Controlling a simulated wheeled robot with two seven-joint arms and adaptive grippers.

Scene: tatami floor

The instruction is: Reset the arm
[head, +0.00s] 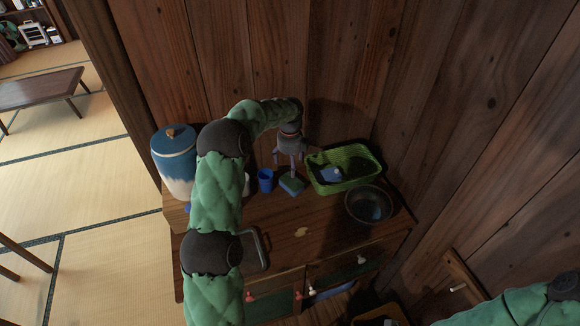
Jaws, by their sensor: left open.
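My left arm (215,195) comes in from the left in a green quilted sleeve and bends over the cabinet top. Its left gripper (288,172) points down with its fingers apart, close above a small blue-green sponge-like block (291,184). I cannot tell whether the fingertips touch the block. My right arm (525,306) shows only in part at the lower right corner, and its gripper is outside the picture.
On the wooden cabinet (300,232) stand a blue cup (265,182), a green basket (318,177) with things inside, a dark bowl (368,205) and a blue-white lidded jar (174,160). Wooden walls rise behind and right. Open tatami (110,215) lies left.

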